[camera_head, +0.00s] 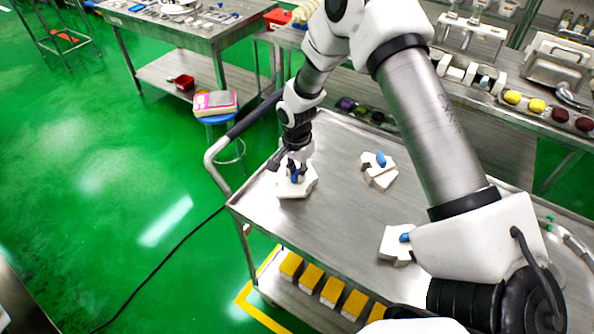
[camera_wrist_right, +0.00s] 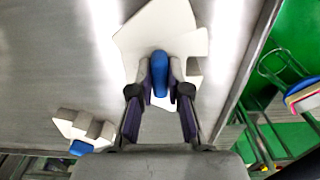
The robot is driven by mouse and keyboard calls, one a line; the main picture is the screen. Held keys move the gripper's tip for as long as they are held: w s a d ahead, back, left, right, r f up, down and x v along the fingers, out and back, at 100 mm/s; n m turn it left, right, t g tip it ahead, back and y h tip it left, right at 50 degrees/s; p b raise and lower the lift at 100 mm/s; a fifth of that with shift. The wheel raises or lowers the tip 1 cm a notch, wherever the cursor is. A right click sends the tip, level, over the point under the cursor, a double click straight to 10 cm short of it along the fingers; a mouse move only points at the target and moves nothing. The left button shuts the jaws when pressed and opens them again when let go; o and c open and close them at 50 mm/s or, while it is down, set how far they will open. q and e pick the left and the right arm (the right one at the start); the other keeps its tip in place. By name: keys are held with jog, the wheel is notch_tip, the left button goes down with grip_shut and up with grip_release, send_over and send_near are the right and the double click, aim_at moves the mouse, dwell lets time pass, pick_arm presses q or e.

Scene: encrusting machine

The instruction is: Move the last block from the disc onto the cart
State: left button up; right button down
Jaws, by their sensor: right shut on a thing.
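The cart (camera_head: 335,215) is a steel trolley with a flat top. My right gripper (camera_head: 295,172) is over its left end, shut on the blue knob of a white angular block (camera_head: 298,187). The right wrist view shows the fingers (camera_wrist_right: 159,85) on both sides of the blue knob, with the white block (camera_wrist_right: 155,35) beneath it. The block is at the cart top, but I cannot tell for sure whether it touches. Two more white blocks with blue knobs are on the cart, one farther back (camera_head: 380,171) and one near my forearm (camera_head: 393,246). The disc and my left gripper are not in view.
Yellow-topped blocks (camera_head: 331,292) stand on the cart's lower shelf. A counter behind holds trays and coloured round items (camera_head: 537,105). A blue stool (camera_head: 222,118) with a pink-and-white item stands left of the cart. The cart top between the blocks is clear.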

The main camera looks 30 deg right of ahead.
jog(key=c, duration=1.1)
grip_release()
jog(key=shift+c, duration=0.2)
notch_tip(320, 180, up, 12)
jog(key=b, duration=0.2)
